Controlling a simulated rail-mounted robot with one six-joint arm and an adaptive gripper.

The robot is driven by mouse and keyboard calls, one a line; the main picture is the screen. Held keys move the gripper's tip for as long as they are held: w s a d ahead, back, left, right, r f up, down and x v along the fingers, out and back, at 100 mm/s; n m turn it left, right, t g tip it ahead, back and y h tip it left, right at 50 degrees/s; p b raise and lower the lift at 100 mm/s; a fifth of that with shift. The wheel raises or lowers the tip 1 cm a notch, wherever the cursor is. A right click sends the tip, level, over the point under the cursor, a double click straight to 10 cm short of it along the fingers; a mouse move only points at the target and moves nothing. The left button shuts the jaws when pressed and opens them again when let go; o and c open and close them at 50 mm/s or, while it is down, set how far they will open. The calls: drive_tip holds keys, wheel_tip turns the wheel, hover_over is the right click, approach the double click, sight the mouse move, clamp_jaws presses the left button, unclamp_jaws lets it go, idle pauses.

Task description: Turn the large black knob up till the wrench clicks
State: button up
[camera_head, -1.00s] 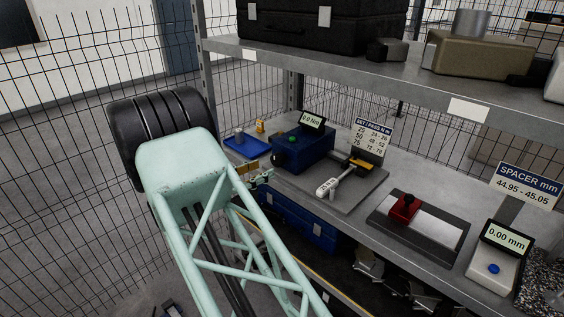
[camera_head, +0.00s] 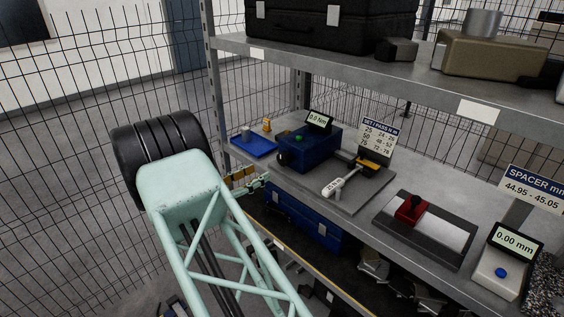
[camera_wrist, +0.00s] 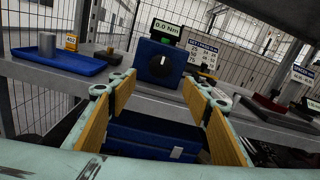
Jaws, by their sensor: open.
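The large black knob (camera_wrist: 159,67) with a white pointer mark is on the front of the blue tester box (camera_wrist: 161,48). In the head view the knob (camera_head: 283,158) shows at the left end of the box (camera_head: 312,150). The box's display (camera_wrist: 165,28) reads 0.0 Nm. The torque wrench (camera_head: 347,180), with a pale handle and a yellow and black part, lies on the grey plate right of the box. My gripper (camera_wrist: 156,84) is open and empty, short of the shelf's front edge. The knob appears between its fingers, beyond and above the tips, untouched.
A blue tray (camera_wrist: 62,62) with a metal cylinder (camera_wrist: 47,43) is left of the box. A blue case (camera_head: 305,220) sits below the shelf. A red clamp fixture (camera_head: 412,209) and a spacer gauge (camera_head: 497,272) stand to the right. An upper shelf (camera_head: 350,75) hangs above.

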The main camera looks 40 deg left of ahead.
sight(281, 161)
drive_tip(key=w, duration=0.4)
drive_tip(key=w+d, duration=0.1)
drive_tip(key=w, duration=0.8)
drive_tip(key=shift+d, duration=0.35)
drive_tip(key=c, duration=0.8)
